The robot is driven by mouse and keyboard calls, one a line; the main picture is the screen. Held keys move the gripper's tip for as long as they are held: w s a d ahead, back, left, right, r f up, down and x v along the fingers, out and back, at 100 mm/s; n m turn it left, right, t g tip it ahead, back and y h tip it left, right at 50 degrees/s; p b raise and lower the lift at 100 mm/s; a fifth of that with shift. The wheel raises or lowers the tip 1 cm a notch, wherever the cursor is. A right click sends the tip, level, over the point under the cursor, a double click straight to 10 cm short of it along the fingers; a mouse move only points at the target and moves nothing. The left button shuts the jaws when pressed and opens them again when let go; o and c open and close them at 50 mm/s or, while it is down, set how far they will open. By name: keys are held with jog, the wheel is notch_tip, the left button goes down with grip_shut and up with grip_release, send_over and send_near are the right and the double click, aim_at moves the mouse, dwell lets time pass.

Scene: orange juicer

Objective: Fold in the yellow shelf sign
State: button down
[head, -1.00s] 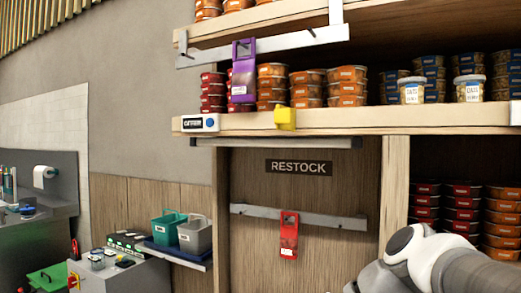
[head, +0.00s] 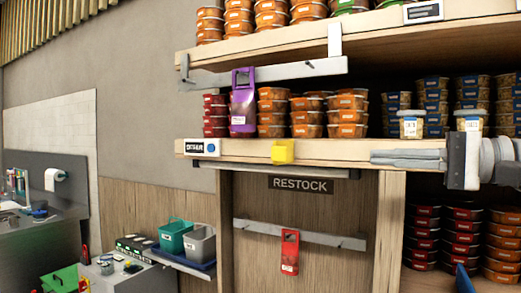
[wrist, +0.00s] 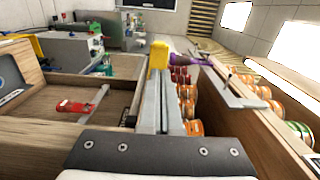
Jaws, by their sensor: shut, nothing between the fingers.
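The yellow shelf sign (head: 283,151) sticks out from the front edge of the middle shelf (head: 350,150). In the wrist view the yellow sign (wrist: 159,57) stands just beyond my fingertips, near the top centre. My gripper (head: 374,157) is shut and empty. It points left along the shelf edge, to the right of the sign, with a clear gap between them in the head view. In the wrist view my gripper (wrist: 160,75) lies in line with the sign; whether they touch there I cannot tell.
A purple tag (head: 243,100) hangs from the upper rail, left of the sign. A white label box (head: 202,147) sits on the shelf edge. Stacked orange tubs (head: 307,118) stand behind. A red tag (head: 290,252) hangs on the lower rail under the RESTOCK plate (head: 300,185).

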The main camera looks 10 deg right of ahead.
jog(key=p+x, duration=0.1)
jog(key=x, duration=1.3)
